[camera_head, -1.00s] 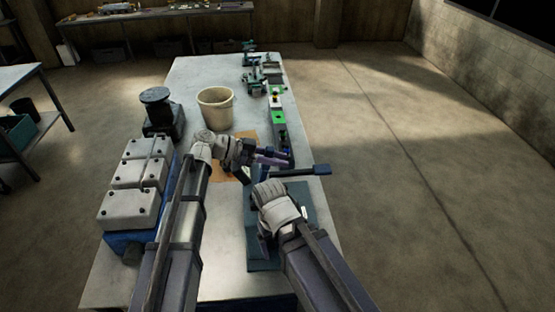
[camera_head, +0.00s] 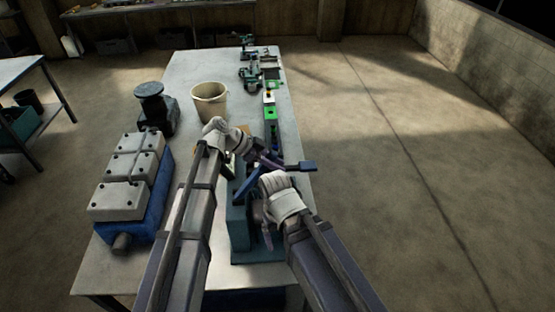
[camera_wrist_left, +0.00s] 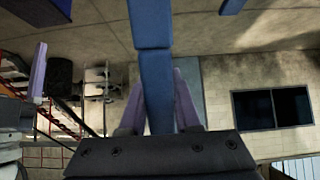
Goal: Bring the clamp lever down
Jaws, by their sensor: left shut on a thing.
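The blue clamp lever (camera_head: 248,186) rises from a blue-grey fixture (camera_head: 238,232) at the near right of the bench. My left gripper (camera_head: 272,163) is at the lever, its fingers partly hidden in the head view. In the left wrist view, a blue bar (camera_wrist_left: 151,60) runs between the purple fingers of my left gripper (camera_wrist_left: 160,100), which is shut on it. My right gripper (camera_head: 267,238) is low beside the fixture; my wrist hides much of it, so its jaws cannot be read.
A grey engine block on a blue base (camera_head: 150,210) stands at left. Behind are a dark pedestal (camera_head: 152,110) and a beige bucket (camera_head: 210,103). A strip with green parts (camera_head: 270,120) and green tools (camera_head: 249,72) line the right edge. Open floor lies right.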

